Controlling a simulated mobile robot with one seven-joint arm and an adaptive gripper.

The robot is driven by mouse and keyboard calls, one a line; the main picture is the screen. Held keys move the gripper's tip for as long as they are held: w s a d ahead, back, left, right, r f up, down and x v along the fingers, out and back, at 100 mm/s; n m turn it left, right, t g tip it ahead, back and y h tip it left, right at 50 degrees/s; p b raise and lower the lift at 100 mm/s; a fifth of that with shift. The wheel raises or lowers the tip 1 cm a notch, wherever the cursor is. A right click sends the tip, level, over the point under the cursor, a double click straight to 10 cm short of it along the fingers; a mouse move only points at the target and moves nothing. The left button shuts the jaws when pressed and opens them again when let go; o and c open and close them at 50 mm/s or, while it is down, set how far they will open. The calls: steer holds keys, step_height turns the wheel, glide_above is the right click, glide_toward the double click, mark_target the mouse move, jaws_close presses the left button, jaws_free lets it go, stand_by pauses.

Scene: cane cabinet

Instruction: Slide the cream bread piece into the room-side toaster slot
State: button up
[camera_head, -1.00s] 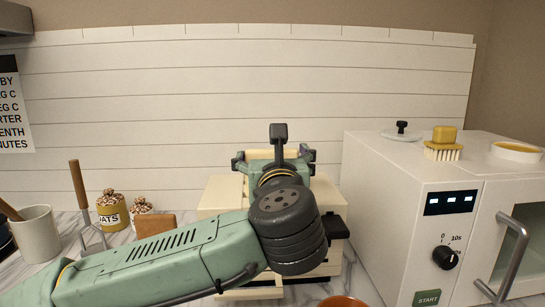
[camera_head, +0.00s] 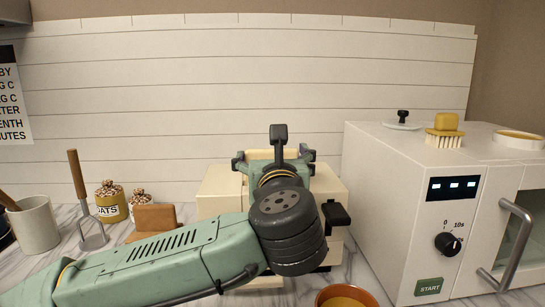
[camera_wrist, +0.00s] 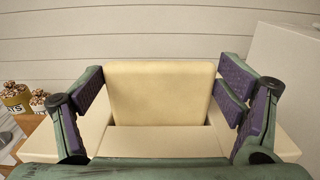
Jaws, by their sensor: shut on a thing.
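The cream bread piece (camera_wrist: 160,92) stands upright between the two finger pads of my gripper (camera_wrist: 162,80) in the wrist view. My gripper is shut on its side edges. In the head view, my gripper (camera_head: 279,155) is above the cream toaster (camera_head: 216,187), and a pale strip of the bread (camera_head: 258,154) shows behind it. The toaster's cream body also shows on both sides of the bread in the wrist view (camera_wrist: 266,128). My wrist hides most of the toaster's top and front in the head view.
A white microwave (camera_head: 390,190) stands close on the right, with a brush (camera_head: 445,133) on top. A terracotta bowl (camera_head: 346,297) sits in front. A wooden block (camera_head: 152,218), an oats jar (camera_head: 110,202), a masher (camera_head: 84,200) and a mug (camera_head: 35,226) are on the left.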

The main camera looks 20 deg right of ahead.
steer(key=shift+f+b, duration=0.9)
steer(key=shift+f, duration=0.3)
steer(key=o, duration=0.8)
steer(key=shift+c, duration=0.2)
steer(key=v, duration=0.7)
steer(key=shift+s, duration=0.25)
steer(key=shift+a+r, duration=0.1)
